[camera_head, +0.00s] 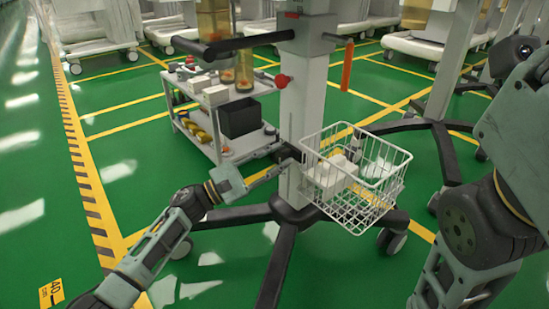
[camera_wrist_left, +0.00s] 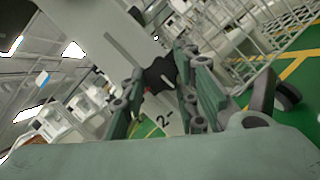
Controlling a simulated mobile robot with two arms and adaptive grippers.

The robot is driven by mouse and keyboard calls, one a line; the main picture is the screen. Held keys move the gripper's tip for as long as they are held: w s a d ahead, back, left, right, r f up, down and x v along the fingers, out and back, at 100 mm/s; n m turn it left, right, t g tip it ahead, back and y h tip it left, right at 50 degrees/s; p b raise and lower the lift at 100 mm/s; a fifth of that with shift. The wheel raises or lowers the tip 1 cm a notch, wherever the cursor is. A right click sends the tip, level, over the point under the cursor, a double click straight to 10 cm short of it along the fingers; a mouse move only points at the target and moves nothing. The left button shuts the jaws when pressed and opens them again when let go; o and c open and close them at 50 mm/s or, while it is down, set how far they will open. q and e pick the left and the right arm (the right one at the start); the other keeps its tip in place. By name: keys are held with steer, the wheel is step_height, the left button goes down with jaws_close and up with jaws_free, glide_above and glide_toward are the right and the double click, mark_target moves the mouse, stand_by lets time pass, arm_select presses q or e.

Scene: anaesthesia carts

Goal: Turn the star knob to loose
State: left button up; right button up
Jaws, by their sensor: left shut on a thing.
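The black star knob (camera_wrist_left: 160,73) sits on the pale column of the cart, between the two fingers of my left gripper (camera_wrist_left: 163,82) in the left wrist view. The fingers are closed on its sides. In the head view my left gripper (camera_head: 273,162) reaches in from the left to the column (camera_head: 303,95), and the dark knob (camera_head: 287,153) is partly hidden by the fingers. My right arm shows at the right edge of the head view; its gripper is out of the picture.
A white wire basket (camera_head: 383,198) holding pale boxes hangs just right of the column. A red knob (camera_head: 282,80) and a black handle (camera_head: 235,45) are higher up. A small trolley (camera_head: 245,145) stands behind at left. Dark base legs (camera_head: 275,270) spread over the green floor.

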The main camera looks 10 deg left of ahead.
arm_select(q)
steer(key=shift+w+a+r+n+t, duration=0.1)
steer(key=shift+w+a+n+t, duration=0.15)
steer(key=shift+n, duration=0.25)
steer(key=n+t, duration=0.1)
steer(key=n, duration=0.2)
steer(key=shift+s+t+y, duration=0.1)
steer(key=shift+t+y, duration=0.2)
steer(key=shift+t, duration=0.05)
steer(key=shift+n+t+y+p, duration=0.2)
steer(key=shift+n+t+y, duration=0.35)
steer(key=shift+n, duration=0.9)
steer(key=shift+n+t+y+p, duration=0.3)
steer(key=shift+n+t, duration=0.45)
steer(key=shift+n, duration=0.7)
steer(key=shift+f+n, duration=0.2)
steer(key=shift+n, duration=0.1)
steer(key=o, duration=1)
steer(key=shift+s+d+f, duration=0.1)
